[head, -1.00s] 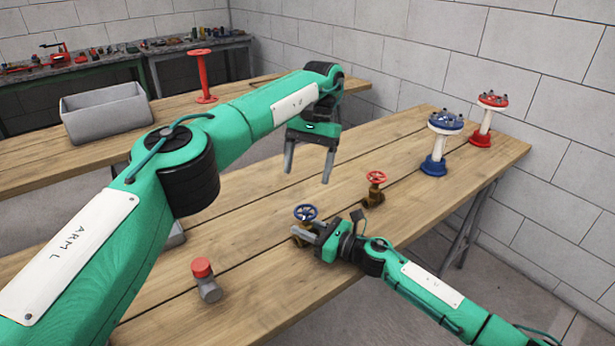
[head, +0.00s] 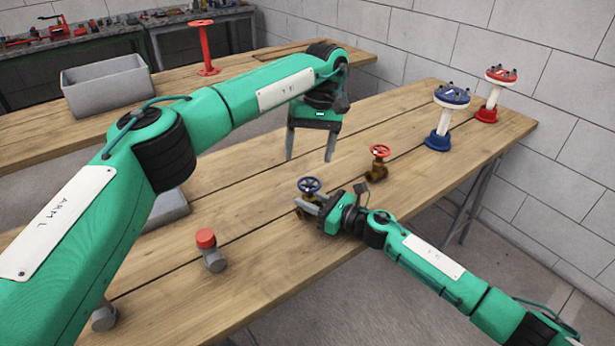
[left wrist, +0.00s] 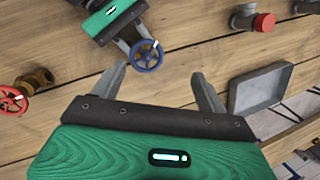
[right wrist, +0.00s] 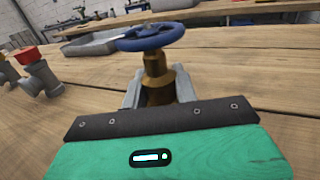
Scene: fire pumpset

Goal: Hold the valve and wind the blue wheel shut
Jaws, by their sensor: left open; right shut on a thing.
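The brass valve with the blue wheel (head: 309,185) stands on the wooden table. Its blue wheel also shows in the left wrist view (left wrist: 147,54) and in the right wrist view (right wrist: 150,37). My right gripper (head: 311,207) is shut on the brass valve body (right wrist: 157,82), below the wheel; the wheel itself is free. My left gripper (head: 309,158) is open and empty, above the table and behind the valve in the head view, with its fingers pointing down. In the left wrist view the blue wheel lies beyond and between its fingertips.
A red-wheeled brass valve (head: 378,160) stands right of the blue one. A grey pipe fitting with red cap (head: 208,245) stands at left. Blue (head: 446,112) and red (head: 493,92) flanged stands are at the far right. A grey tray (left wrist: 262,87) lies on the table.

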